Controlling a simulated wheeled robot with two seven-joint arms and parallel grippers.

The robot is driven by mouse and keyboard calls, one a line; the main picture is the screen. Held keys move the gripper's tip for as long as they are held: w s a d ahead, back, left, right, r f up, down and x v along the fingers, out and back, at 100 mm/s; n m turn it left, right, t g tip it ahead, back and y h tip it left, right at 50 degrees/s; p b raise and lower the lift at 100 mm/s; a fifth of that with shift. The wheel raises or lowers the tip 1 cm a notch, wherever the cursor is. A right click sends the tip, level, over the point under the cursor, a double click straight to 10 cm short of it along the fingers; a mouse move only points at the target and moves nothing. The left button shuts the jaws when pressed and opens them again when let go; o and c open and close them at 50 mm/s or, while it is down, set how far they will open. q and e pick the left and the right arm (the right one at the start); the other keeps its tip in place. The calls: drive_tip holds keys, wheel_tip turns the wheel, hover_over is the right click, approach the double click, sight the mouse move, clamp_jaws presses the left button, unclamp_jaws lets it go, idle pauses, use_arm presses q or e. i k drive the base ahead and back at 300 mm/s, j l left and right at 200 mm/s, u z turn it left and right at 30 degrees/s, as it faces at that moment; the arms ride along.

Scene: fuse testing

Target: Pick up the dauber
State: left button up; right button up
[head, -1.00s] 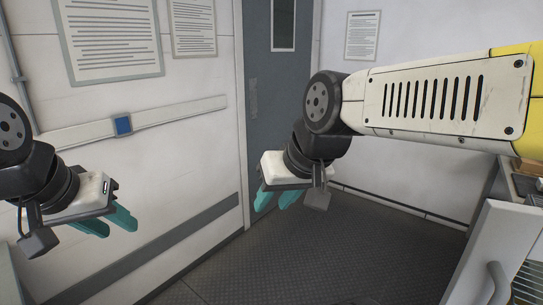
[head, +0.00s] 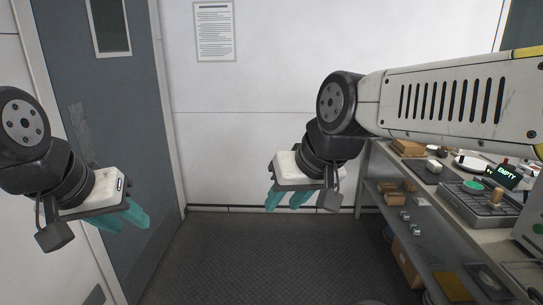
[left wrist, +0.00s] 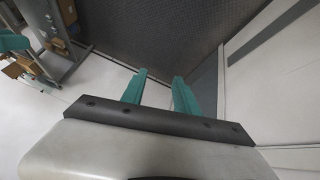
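I cannot clearly make out the dauber. A small wooden knob-like piece (head: 495,197), which may be it, stands on a metal tray (head: 466,204) on the workbench at the right of the head view. My left gripper (head: 124,220) hangs at the left, far from the bench. Its two teal fingers are apart and empty in the left wrist view (left wrist: 160,76). My right gripper (head: 287,202) hangs near the middle, left of the bench, with its teal fingers apart and nothing between them.
The workbench (head: 505,236) also carries a green round pad (head: 473,185), a display reading "EMPTY" (head: 508,176) and a brown box (head: 407,147). Boxes sit on the shelf below (head: 389,186). A grey door (head: 110,100) is at the left. The dark floor (head: 270,255) between is clear.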

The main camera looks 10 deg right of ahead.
sight(497, 196)
drive_tip(key=i+l+z, duration=0.15)
drive_tip(key=z, duration=0.3)
drive_tip(key=i+z, duration=0.3)
drive_tip(key=z, duration=0.15)
drive_tip(key=i+z, duration=0.25)
drive_tip(key=z, duration=0.2)
drive_tip(key=i+z, duration=0.2)
drive_tip(key=z, duration=0.25)
drive_tip(key=i+j+z, duration=0.2)
drive_tip(key=z, duration=0.25)
drive_tip(key=i+z, duration=0.4)
drive_tip(key=i+j+z, duration=0.2)
drive_tip(key=z, duration=0.2)
drive_tip(key=i+j+z, duration=0.25)
drive_tip(key=z, duration=0.15)
